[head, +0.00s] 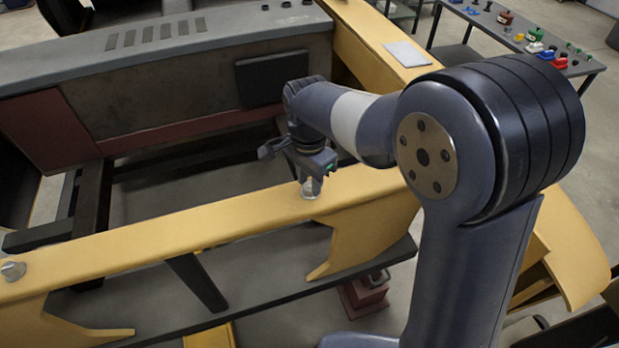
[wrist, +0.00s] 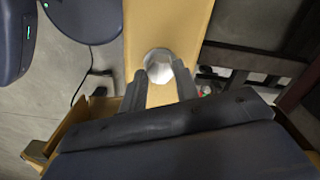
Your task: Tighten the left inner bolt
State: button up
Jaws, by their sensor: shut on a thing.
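A silvery bolt (head: 310,188) stands upright on the yellow beam (head: 190,220) near the middle of the head view. It also shows in the wrist view (wrist: 158,60) as a pale round head on the beam. My gripper (head: 311,177) points down over this bolt and is shut on it. In the wrist view the two fingers of my gripper (wrist: 160,74) lie on either side of the bolt head. A second silvery bolt (head: 12,270) stands on the same beam at the far left, apart from my gripper. The frames do not show which bolt is called left inner.
A grey panel (head: 130,45) with slots and a dark maroon wall stands behind the beam. A yellow side rail (head: 365,40) runs at the back. A table (head: 530,45) with small coloured parts stands at the upper right. A red block (head: 365,290) lies below the beam.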

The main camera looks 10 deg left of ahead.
aim_at(309, 186)
jog(key=shift+a+r, duration=0.1)
jog(key=shift+r, duration=0.05)
jog(key=o, duration=1)
notch_tip(309, 186, up, 11)
jog(key=shift+f+b, duration=0.15)
jog(key=shift+b, duration=0.35)
jog(key=shift+f, duration=0.15)
notch_tip(309, 186, down, 11)
jog(key=shift+r+p, duration=0.15)
jog(key=shift+p, duration=0.35)
